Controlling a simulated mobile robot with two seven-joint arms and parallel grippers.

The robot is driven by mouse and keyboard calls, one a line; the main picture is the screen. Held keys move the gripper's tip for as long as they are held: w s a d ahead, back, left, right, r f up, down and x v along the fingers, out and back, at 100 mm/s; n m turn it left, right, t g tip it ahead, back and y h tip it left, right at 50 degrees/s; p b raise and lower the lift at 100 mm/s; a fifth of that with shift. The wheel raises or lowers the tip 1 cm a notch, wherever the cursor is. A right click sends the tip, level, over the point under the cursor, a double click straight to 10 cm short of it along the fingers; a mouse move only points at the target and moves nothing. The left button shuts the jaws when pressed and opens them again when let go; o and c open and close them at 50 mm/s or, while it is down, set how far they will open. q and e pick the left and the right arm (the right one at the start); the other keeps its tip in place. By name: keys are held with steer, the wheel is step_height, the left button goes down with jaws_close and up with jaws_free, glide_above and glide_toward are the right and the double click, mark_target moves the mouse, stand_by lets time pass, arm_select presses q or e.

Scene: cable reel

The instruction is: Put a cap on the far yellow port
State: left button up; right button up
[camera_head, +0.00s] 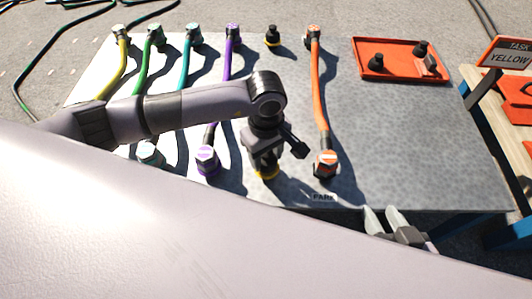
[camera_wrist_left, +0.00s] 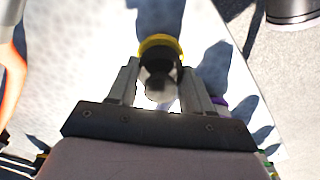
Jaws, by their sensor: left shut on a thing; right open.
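My left gripper (camera_head: 265,148) is over the near side of the board, shut on a black cap (camera_wrist_left: 158,72). A yellow ring, the near yellow port (camera_head: 266,174), shows just below the cap; it also shows in the left wrist view (camera_wrist_left: 160,42). I cannot tell whether the cap is fully seated. At the far side, a black cap (camera_head: 272,34) stands upright on the far yellow port (camera_head: 272,44). My right gripper (camera_head: 397,222) is open and empty at the board's near edge.
An orange-red tray (camera_head: 362,50) at the back right holds black caps (camera_head: 376,62). Yellow, green, teal and purple cables run left of the capped ports; an orange cable (camera_head: 320,85) runs right. The board's right part (camera_head: 420,140) is clear.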

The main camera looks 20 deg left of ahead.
arm_select(q)
steer(key=shift+f, duration=0.15)
arm_select(e)
steer(key=shift+s+f, duration=0.2)
steer(key=shift+f, duration=0.25)
arm_select(q)
steer(key=shift+f+b, duration=0.15)
steer(key=shift+b, duration=0.15)
arm_select(e)
steer(key=shift+f, duration=0.15)
arm_select(q)
steer(key=o, duration=1.2)
arm_select(e)
steer(key=shift+f, duration=0.1)
arm_select(q)
steer(key=shift+o, duration=0.2)
step_height(320, 180, up, 7)
steer(key=shift+r+p, duration=0.1)
steer(key=shift+p, duration=0.85)
arm_select(e)
steer(key=shift+d+r+h, duration=0.3)
steer(key=shift+d+r, duration=0.05)
steer(key=shift+r, duration=0.5)
